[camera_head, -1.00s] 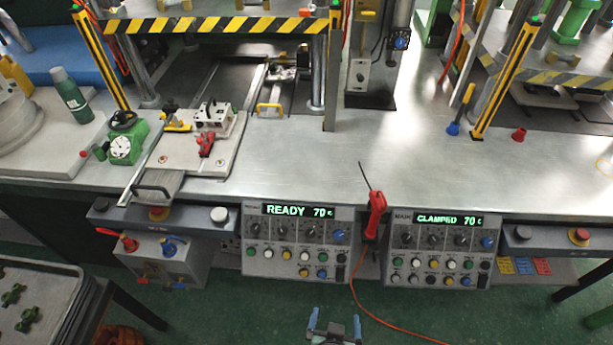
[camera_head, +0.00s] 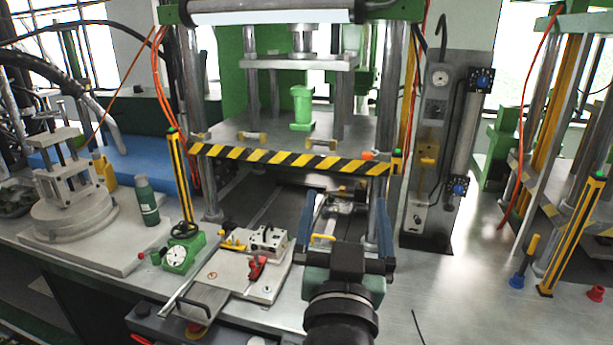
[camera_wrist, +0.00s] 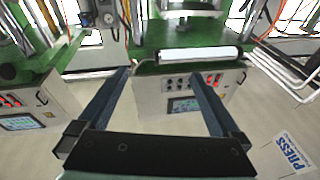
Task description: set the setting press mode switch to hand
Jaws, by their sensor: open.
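My gripper (camera_head: 348,225) is open and empty, raised in front of the left press (camera_head: 275,158), with its blue-grey fingers pointing away from the head camera. In the wrist view the two fingers (camera_wrist: 160,75) are spread wide, with nothing between them. Beyond them is a pale cabinet panel (camera_wrist: 186,92) with red lights and a screen, clear of the fingertips. I cannot identify the setting press mode switch in either current view.
A plate with a red clamp (camera_head: 257,268) and a green dial gauge (camera_head: 180,252) lie left of my gripper. A grey column (camera_head: 432,190) with a small switch box stands to the right. A yellow post (camera_head: 575,235) stands farther right. Bare bench lies between them.

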